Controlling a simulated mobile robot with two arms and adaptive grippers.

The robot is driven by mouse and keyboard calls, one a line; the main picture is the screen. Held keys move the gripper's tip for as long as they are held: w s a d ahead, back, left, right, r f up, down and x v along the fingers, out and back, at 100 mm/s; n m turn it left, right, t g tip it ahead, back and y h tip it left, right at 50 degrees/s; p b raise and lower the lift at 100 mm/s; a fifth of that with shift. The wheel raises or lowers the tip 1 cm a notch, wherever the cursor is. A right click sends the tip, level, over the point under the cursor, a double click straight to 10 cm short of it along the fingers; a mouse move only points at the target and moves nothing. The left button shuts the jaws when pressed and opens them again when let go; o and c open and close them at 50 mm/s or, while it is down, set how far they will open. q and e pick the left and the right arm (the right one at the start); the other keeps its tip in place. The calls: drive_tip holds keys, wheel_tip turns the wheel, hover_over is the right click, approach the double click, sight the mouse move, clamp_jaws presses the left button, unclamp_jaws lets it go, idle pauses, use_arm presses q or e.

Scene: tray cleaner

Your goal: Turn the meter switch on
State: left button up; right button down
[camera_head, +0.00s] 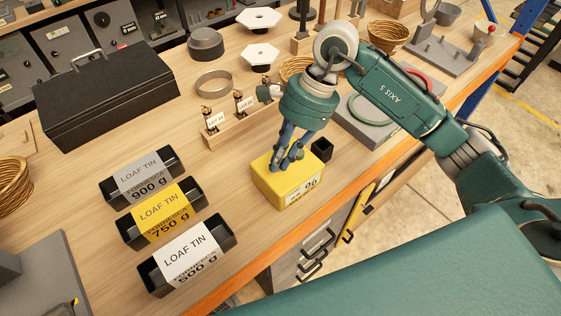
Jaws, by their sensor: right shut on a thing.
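The yellow meter (268,187), a small box with a white label on its front face, sits on the wooden bench near the front edge. My right gripper (284,163) comes down from above, with its fingertips at the top of the meter. It is shut on a part there, which appears to be the switch. The fingers hide this part, so I cannot tell its position. My left gripper is not in view.
Three loaf tins (206,255) stand to the left of the meter. A small black open box (322,149) stands close at its right. Behind is a wooden block with labelled pieces (222,133). A black case (105,95) lies at the back left.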

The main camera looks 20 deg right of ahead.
drive_tip(key=m+t+b, duration=0.1)
drive_tip(key=m+b, duration=0.2)
drive_tip(key=m+t+b, duration=0.1)
drive_tip(key=m+b, duration=0.2)
drive_tip(key=b, duration=0.1)
drive_tip(key=shift+s+a+f+t, duration=0.1)
drive_tip(key=shift+a+t, duration=0.05)
drive_tip(key=shift+t, duration=0.15)
drive_tip(key=m+t+h+b, duration=0.1)
drive_tip(key=m+b, duration=0.2)
drive_tip(key=m, duration=0.1)
drive_tip(key=shift+a, duration=0.15)
drive_tip(key=m+t+h+b, duration=0.1)
drive_tip(key=m+b, duration=0.1)
drive_tip(key=m, duration=0.1)
drive_tip(key=shift+a, duration=0.1)
drive_tip(key=shift+r+m+h+b, duration=0.2)
drive_tip(key=shift+m+b, duration=0.2)
drive_tip(key=shift+m, duration=0.25)
drive_tip(key=shift+r+m+h+b, duration=0.1)
drive_tip(key=shift+m+h+b, duration=0.2)
drive_tip(key=shift+m, duration=0.35)
drive_tip(key=c, duration=1.8)
unclamp_jaws()
drive_tip(key=shift+o, duration=0.2)
drive_tip(key=shift+f, duration=0.1)
drive_tip(key=shift+s, duration=0.1)
